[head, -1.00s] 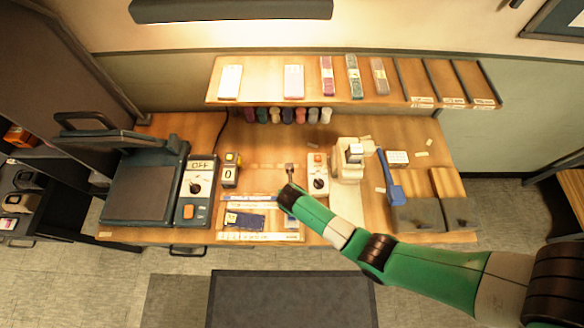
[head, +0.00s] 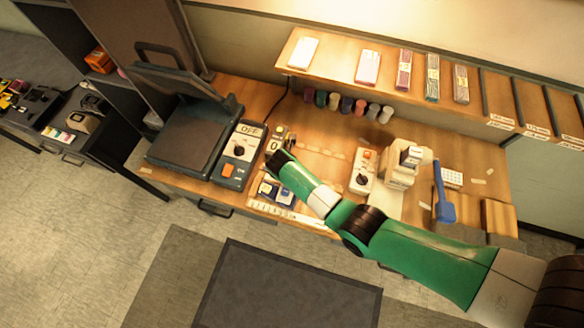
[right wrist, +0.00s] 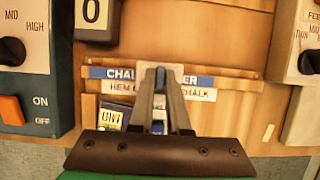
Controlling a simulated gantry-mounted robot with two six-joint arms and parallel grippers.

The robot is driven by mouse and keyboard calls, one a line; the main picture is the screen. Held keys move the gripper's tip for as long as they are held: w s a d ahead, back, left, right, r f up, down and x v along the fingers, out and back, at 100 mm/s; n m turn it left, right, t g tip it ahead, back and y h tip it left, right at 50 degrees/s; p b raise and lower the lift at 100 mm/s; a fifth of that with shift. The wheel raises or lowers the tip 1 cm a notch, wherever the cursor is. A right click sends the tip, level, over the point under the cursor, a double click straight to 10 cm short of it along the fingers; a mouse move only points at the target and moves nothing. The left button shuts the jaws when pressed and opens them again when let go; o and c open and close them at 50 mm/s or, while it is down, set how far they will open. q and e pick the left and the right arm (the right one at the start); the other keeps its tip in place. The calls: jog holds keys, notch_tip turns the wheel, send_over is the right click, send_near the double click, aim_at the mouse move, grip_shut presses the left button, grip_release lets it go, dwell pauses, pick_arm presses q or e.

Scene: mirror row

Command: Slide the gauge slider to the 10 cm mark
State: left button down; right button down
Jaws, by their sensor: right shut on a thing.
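My right gripper (head: 277,160) reaches over the bench just in front of the counter that reads 0. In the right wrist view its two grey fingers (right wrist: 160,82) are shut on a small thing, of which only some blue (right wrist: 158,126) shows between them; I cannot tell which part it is. The fingers stand over a shallow tray (right wrist: 235,72) with a blue label and a white label reading HEM and CHALK. The gauge, its slider and the 10 cm mark cannot be made out. My left gripper is not in view.
The counter (head: 275,143) and a switch box marked OFF (head: 240,150) stand left of my gripper. A dial box (head: 362,172) and a cream machine (head: 405,165) stand to its right. A white ruled strip (head: 290,213) lies at the bench's front edge.

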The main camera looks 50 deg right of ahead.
jog(key=c, duration=0.9)
grip_release()
jog(key=shift+r, duration=0.1)
jog(key=shift+a+r, duration=0.1)
jog(key=shift+r, duration=0.25)
jog(key=p+v, duration=0.3)
jog(key=v, duration=0.7)
jog(key=shift+s+r, duration=0.15)
jog(key=shift+r, duration=0.2)
